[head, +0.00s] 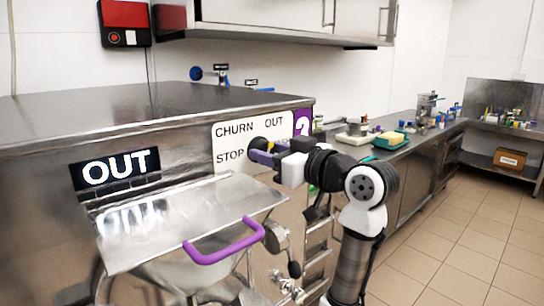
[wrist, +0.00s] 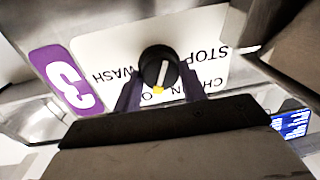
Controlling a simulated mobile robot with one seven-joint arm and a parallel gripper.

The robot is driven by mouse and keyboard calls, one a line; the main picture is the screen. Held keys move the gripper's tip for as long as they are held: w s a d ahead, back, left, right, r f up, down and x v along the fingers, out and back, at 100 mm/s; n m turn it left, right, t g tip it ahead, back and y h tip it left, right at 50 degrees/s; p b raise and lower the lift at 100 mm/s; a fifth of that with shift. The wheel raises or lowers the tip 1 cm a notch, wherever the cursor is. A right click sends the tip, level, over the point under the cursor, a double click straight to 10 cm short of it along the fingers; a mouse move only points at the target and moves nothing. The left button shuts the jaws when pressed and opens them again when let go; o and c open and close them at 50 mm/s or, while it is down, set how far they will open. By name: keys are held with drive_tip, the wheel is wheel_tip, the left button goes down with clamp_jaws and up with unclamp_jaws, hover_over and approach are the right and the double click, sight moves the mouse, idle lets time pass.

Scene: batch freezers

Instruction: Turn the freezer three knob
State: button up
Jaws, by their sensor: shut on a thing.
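The freezer three knob (wrist: 158,64) is a round black dial with a white line and a yellow tip, on a white label plate (head: 226,136). In the wrist view, which is upside down, the yellow tip points down, toward the CHURN and OUT lettering. My gripper (wrist: 160,80) has its purple fingers on either side of the knob and is shut on it. In the head view the knob (head: 256,143) is partly hidden by my gripper (head: 262,154). A purple label with a 3 (wrist: 67,81) is beside the plate. The freezer display (head: 118,168) reads OUT.
Below the display, a steel chute lid (head: 180,215) with a purple handle (head: 225,245) sticks out near my arm. A ladder-like rack (head: 318,255) stands behind my arm. A counter with several items (head: 365,138) runs along the back right. The tiled floor (head: 470,250) at right is clear.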

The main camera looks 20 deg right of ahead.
drive_tip(key=n+b, duration=0.2)
drive_tip(key=n, duration=0.2)
drive_tip(key=n+h+b, duration=0.1)
drive_tip(key=n+b, duration=0.2)
drive_tip(key=n, duration=0.1)
drive_tip(key=n+b, duration=0.2)
drive_tip(key=n, duration=0.2)
drive_tip(key=shift+a+n+b, duration=0.25)
drive_tip(key=shift+n+b, duration=0.05)
drive_tip(key=shift+b, duration=0.1)
drive_tip(key=n+h+b, duration=0.1)
drive_tip(key=n, duration=0.4)
drive_tip(key=shift+b, duration=0.4)
drive_tip(key=shift+a+n+b, duration=0.1)
drive_tip(key=shift+n+b, duration=0.45)
drive_tip(key=shift+n, duration=1.45)
drive_tip(key=shift+s+h, duration=0.1)
drive_tip(key=shift+h, duration=0.2)
drive_tip(key=o, duration=1)
drive_tip(key=shift+c, duration=0.2)
